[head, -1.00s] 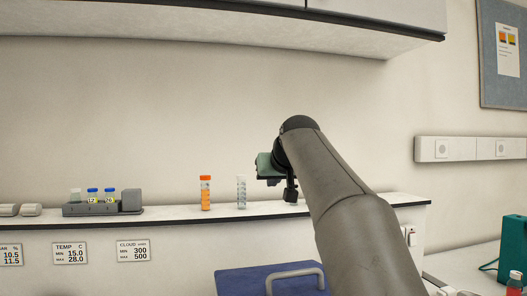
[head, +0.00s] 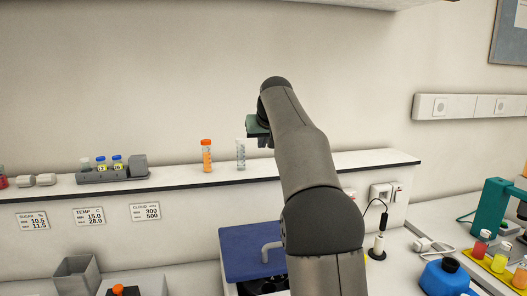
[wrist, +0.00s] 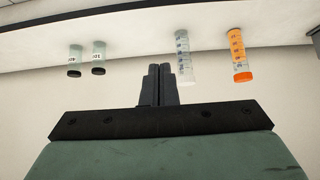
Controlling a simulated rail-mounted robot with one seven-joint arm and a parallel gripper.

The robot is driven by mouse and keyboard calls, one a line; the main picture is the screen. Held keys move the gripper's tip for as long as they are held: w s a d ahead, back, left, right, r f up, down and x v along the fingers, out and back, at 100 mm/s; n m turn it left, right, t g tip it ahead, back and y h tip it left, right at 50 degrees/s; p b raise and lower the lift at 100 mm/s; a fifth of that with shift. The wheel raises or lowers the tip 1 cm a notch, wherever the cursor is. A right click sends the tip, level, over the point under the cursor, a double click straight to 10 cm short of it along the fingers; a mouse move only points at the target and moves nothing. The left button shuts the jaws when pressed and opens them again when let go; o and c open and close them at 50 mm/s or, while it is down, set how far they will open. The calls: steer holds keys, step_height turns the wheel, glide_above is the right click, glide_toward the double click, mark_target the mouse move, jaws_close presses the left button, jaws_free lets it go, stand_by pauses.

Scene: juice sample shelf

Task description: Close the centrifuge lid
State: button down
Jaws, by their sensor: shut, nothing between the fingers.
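The centrifuge's blue lid (head: 236,246), with a grey bar handle (head: 268,252), stands raised at the lower middle of the head view. Dark round parts of the open bowl (head: 254,287) show below it, and my arm hides its right side. My gripper (head: 265,142) is up at shelf height, above and well apart from the lid, beside a clear tube in the picture. In the wrist view my gripper's fingers (wrist: 158,85) are together with nothing between them. The lid is not in the wrist view.
The wall shelf (head: 330,161) holds an orange-capped tube (head: 206,156), a clear tube (head: 240,154) and a grey rack (head: 112,175) of small vials. A blue bottle (head: 444,279), a teal device (head: 492,208) and a yellow tray (head: 497,268) of vials stand at the right.

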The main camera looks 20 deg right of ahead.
steer(key=s+a+f+g+y+b, duration=0.2)
steer(key=s+g, duration=0.7)
steer(key=s, duration=1.4)
steer(key=f, duration=0.8)
steer(key=a+f, duration=0.1)
steer(key=f, duration=0.3)
steer(key=shift+s+b, duration=0.1)
steer(key=shift+b, duration=0.3)
steer(key=shift+f, duration=0.4)
